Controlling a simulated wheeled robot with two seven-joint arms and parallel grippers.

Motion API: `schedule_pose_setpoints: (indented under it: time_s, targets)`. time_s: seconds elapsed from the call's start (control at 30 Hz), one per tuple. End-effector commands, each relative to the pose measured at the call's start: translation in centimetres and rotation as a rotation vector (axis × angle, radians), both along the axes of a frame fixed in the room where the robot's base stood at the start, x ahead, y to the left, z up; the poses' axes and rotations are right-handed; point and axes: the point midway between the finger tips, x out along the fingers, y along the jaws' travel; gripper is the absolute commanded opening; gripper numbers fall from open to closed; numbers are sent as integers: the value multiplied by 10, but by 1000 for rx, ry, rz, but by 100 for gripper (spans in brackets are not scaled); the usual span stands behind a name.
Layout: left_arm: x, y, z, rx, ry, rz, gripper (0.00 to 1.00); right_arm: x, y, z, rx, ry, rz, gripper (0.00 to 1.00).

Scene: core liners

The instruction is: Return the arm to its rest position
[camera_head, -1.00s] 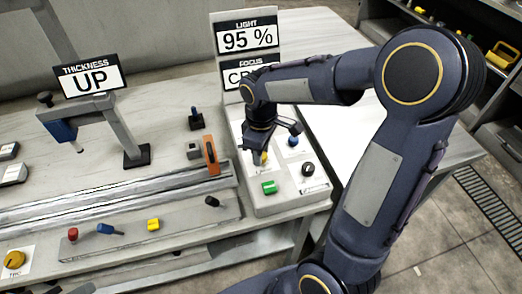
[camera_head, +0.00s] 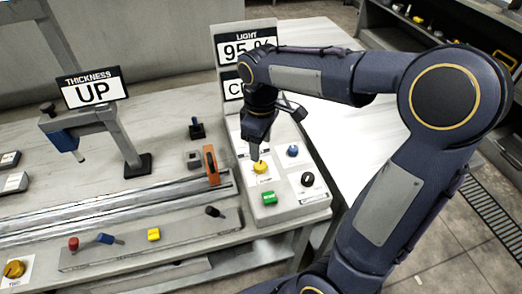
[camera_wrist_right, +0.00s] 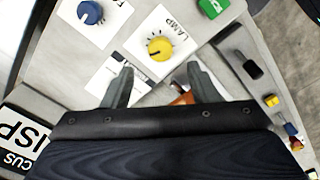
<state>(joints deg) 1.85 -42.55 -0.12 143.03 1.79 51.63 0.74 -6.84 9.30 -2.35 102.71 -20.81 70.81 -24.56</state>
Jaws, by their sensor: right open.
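My right gripper (camera_head: 255,152) is open and empty above the control box (camera_head: 285,208). Its fingers (camera_wrist_right: 158,85) are spread in the right wrist view, with the yellow lamp knob (camera_wrist_right: 160,48) beyond and between them, apart from both. In the head view the yellow knob (camera_head: 261,167) sits just below the fingertips. My right arm (camera_head: 385,205) reaches in from the right and bends down over the box. My left gripper is not in view.
The box also carries a blue knob (camera_head: 292,151), a black knob (camera_head: 307,179) and a green button (camera_head: 268,197). A display panel (camera_head: 230,60) stands behind it, partly hidden by my arm. A rail (camera_head: 110,205) and a thickness stand (camera_head: 120,140) lie left.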

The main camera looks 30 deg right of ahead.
Motion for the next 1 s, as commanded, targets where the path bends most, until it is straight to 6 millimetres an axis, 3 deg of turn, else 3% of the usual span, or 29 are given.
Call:
schedule_pose_setpoints:
  time_s: [0.67,0.77,1.0]
  targets:
    - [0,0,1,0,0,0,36,-7,-1,9,16,-15,-23,53]
    - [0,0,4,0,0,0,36,-28,-1,18,65,-56,-100,53]
    - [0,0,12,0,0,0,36,-111,14,33,290,-217,-440,53]
